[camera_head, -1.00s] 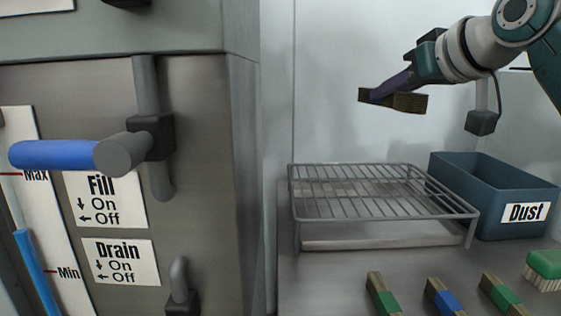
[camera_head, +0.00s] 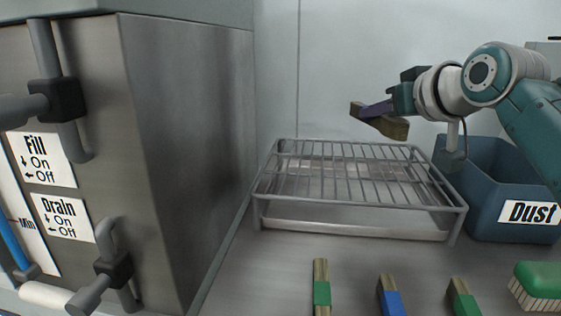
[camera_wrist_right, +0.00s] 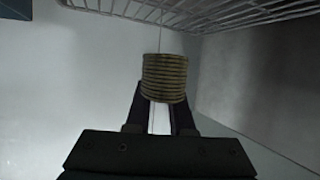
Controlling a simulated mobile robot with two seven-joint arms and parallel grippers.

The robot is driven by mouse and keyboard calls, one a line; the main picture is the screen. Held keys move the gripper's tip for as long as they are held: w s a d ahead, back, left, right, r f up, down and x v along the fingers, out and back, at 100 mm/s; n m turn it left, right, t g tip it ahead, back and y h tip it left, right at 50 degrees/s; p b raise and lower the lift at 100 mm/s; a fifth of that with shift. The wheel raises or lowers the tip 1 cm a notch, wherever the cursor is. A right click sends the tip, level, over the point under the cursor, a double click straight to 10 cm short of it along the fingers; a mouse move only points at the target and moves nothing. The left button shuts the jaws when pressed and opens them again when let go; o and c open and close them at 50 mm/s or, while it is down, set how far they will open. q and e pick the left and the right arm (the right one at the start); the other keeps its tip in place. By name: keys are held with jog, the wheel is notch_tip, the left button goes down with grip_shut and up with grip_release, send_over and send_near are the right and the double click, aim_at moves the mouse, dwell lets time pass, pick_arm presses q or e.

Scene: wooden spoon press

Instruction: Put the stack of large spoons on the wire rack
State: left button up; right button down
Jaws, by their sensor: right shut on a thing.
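The stack of large spoons (camera_head: 390,127) is a brown wooden bundle held above the back part of the wire rack (camera_head: 261,190). My right gripper (camera_head: 377,110) comes in from the right and is shut on the stack. In the right wrist view the stack (camera_wrist_right: 165,78) shows as a banded, layered block between the fingers (camera_wrist_right: 160,105), and the rack's wires (camera_wrist_right: 220,12) run along the top. The stack appears apart from the rack. The rack is bare. My left gripper is not in view.
A blue bin labelled Dust (camera_head: 486,160) stands right of the rack. Smaller banded stacks, such as a green-banded one (camera_head: 321,291), and a green brush (camera_head: 540,280) lie in front. A steel cabinet with handles (camera_head: 190,150) stands at the left.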

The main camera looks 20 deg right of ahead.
send_over(370, 172)
notch_tip(370, 172, down, 4)
jog(key=shift+s+f+b, duration=0.1)
jog(key=shift+b, duration=0.3)
notch_tip(370, 172, down, 4)
jog(key=shift+r+b, duration=0.15)
jog(key=shift+b, duration=0.55)
jog(key=shift+f, duration=0.25)
jog(key=shift+f, duration=0.1)
jog(key=c, duration=0.8)
grip_release()
